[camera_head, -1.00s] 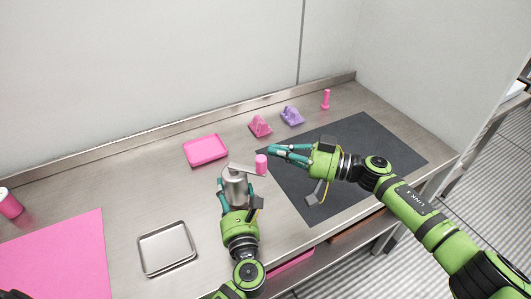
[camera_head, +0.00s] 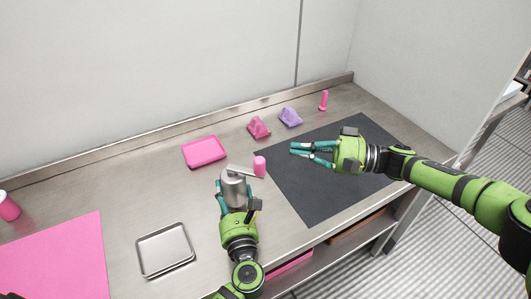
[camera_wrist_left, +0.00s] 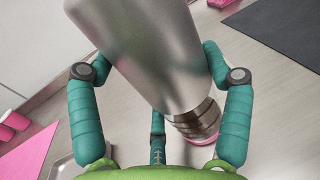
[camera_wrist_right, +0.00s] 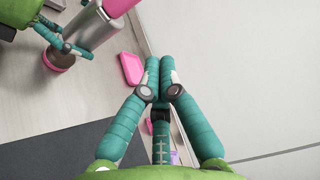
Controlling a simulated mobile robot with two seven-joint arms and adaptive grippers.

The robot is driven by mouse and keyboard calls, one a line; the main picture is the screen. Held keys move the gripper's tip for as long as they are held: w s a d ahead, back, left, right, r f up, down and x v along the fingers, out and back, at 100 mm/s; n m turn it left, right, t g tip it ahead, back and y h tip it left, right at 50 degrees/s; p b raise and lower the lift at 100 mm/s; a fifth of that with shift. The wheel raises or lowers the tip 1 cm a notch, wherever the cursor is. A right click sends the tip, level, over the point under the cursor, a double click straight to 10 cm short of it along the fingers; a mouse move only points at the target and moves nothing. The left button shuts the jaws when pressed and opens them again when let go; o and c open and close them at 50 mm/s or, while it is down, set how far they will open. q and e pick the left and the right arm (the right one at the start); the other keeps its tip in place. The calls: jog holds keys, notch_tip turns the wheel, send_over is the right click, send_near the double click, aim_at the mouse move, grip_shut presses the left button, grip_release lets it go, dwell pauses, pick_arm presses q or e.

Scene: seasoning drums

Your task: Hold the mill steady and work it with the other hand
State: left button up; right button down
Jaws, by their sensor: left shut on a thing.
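The mill (camera_head: 234,190) is a steel cylinder standing upright on the counter. On top it has a crank arm (camera_head: 243,170) ending in a pink knob (camera_head: 259,166), which points right. My left gripper (camera_head: 231,187) is shut around the mill's body; the left wrist view shows fingers on both sides of the metal body (camera_wrist_left: 165,55). My right gripper (camera_head: 294,149) is empty, apart from the knob and to its right, above the dark mat. Its fingertips come together in the right wrist view (camera_wrist_right: 162,68). The mill (camera_wrist_right: 88,28) also shows there.
A pink tray (camera_head: 205,152) lies behind the mill, and a steel tray (camera_head: 139,254) in front at left. Pink (camera_head: 258,127) and purple (camera_head: 290,117) wedge-like things and a pink peg (camera_head: 323,100) stand at the back. The dark mat (camera_head: 320,190) is clear. A pink mat (camera_head: 60,260) lies far left.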

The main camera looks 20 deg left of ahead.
jog(key=shift+a, duration=0.1)
jog(key=s+a, duration=0.3)
jog(key=a, duration=0.4)
jog(key=shift+s, duration=0.3)
dwell(0.3)
